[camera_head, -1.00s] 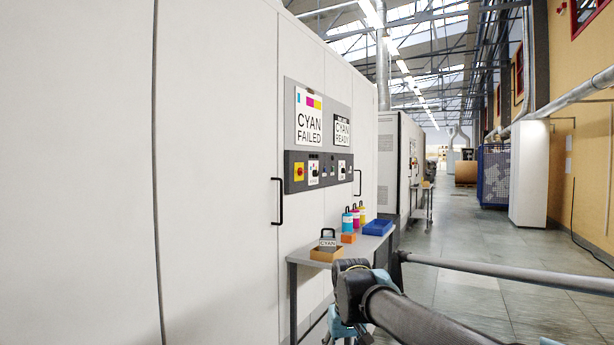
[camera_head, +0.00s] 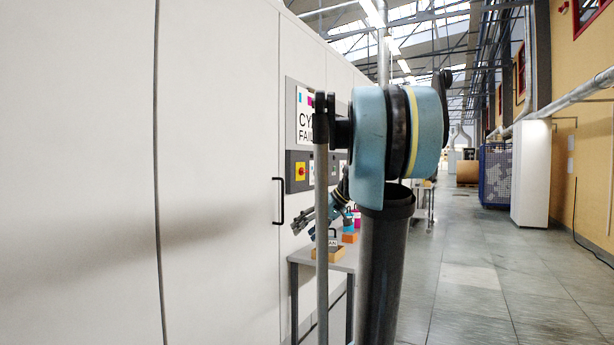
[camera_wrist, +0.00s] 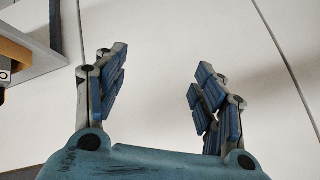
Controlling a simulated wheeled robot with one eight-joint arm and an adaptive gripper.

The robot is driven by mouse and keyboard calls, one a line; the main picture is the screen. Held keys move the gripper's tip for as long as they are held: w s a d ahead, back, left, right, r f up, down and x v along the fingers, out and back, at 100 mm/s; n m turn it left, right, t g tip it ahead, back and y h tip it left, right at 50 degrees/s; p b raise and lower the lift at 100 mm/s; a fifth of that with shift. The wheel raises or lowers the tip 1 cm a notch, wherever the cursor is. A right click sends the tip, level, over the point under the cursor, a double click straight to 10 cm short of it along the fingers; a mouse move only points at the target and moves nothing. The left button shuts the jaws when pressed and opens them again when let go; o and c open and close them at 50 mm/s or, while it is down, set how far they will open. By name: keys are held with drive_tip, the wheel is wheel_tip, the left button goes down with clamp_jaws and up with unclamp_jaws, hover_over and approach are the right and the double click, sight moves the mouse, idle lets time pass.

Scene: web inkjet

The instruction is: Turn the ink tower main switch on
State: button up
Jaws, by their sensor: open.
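A dark control strip on the tall white cabinet carries a red knob on a yellow plate (camera_head: 300,171), which looks like the main switch. Its setting is too small to read. The sign "CYAN FAILED" (camera_head: 304,120) above it is partly hidden by my arm, as is the panel's right side. My gripper (camera_head: 297,228) is open and empty, left of and below the knob, in front of the cabinet and above the table. In the wrist view my gripper (camera_wrist: 160,78) has its fingers spread before a bare pale surface; the switch is not in that view.
A grey table (camera_head: 345,262) below the panel holds a tan tray (camera_head: 328,254) and small containers, partly hidden by my arm. A black door handle (camera_head: 279,201) sticks out left of the panel. The aisle floor (camera_head: 500,270) at right is clear.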

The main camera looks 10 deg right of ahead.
drive_tip(key=w+d+r+n+t+y, duration=0.1)
drive_tip(key=w+d+r+n+y, duration=0.15)
drive_tip(key=w+r, duration=0.6)
drive_tip(key=n+t+y, duration=0.3)
drive_tip(key=t+y, duration=0.1)
drive_tip(key=t, duration=0.1)
approach(303, 172)
drive_tip(key=s+d, duration=0.3)
drive_tip(key=d, duration=0.5)
drive_tip(key=x, duration=1.7)
drive_tip(key=shift+w+r, duration=0.3)
drive_tip(key=shift+w, duration=0.05)
drive_tip(key=shift+c, duration=0.5)
drive_tip(key=c, duration=1)
